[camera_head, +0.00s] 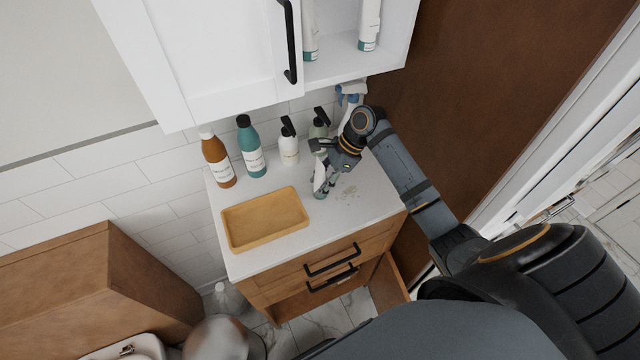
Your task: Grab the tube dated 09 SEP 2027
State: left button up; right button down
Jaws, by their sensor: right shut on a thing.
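My right gripper (326,172) is over the right part of the white countertop, pointing down. It is shut on a white tube (319,180) whose lower end looks teal and is close to the countertop. I cannot tell whether that end touches it. Two more white tubes with teal ends stand in the open part of the wall cabinet, one at the left (310,38) and one at the right (368,28). The dates on all the tubes are too small to read. My left gripper is not in view.
An empty tan tray (235,243) lies on the countertop (360,213). A brown bottle (217,162), a teal bottle (250,150), a white pump bottle (288,148) and a green pump bottle (318,128) line the back. The white wall cabinet (210,50) overhangs them. A brown panel rises at the right.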

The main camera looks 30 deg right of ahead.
aim_at(321, 168)
notch_tip(321, 168, up, 6)
jog(key=shift+f, duration=0.1)
jog(key=s+a+p, duration=0.1)
jog(key=s+p, duration=1.1)
jog(key=s, duration=0.7)
jog(key=shift+s+r, duration=0.2)
jog(key=shift+s, duration=0.1)
